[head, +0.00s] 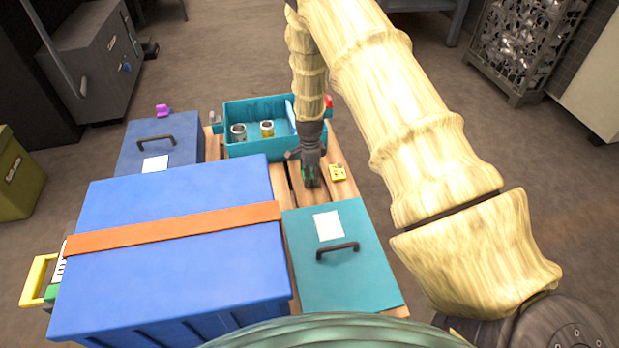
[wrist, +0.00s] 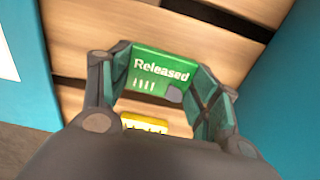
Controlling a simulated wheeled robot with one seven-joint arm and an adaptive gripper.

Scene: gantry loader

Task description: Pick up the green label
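The green label (wrist: 160,72), marked "Released" in white, lies between my fingertips over the wooden slats in the wrist view. My gripper (wrist: 160,72) is open around it, one finger at each side edge; I cannot tell whether the fingers touch it. In the head view my gripper (head: 311,182) points down at the pallet between the teal bin and the teal lidded box. Only a sliver of green shows beside the fingers there; the rest of the label is hidden.
A yellow label (head: 338,172) lies just right of my gripper. A teal bin (head: 240,150) with cans stands behind, a teal lidded box (head: 345,275) in front. A large blue box (head: 170,275) with an orange strap is at left. Bare pallet slats (head: 295,205) surround the gripper.

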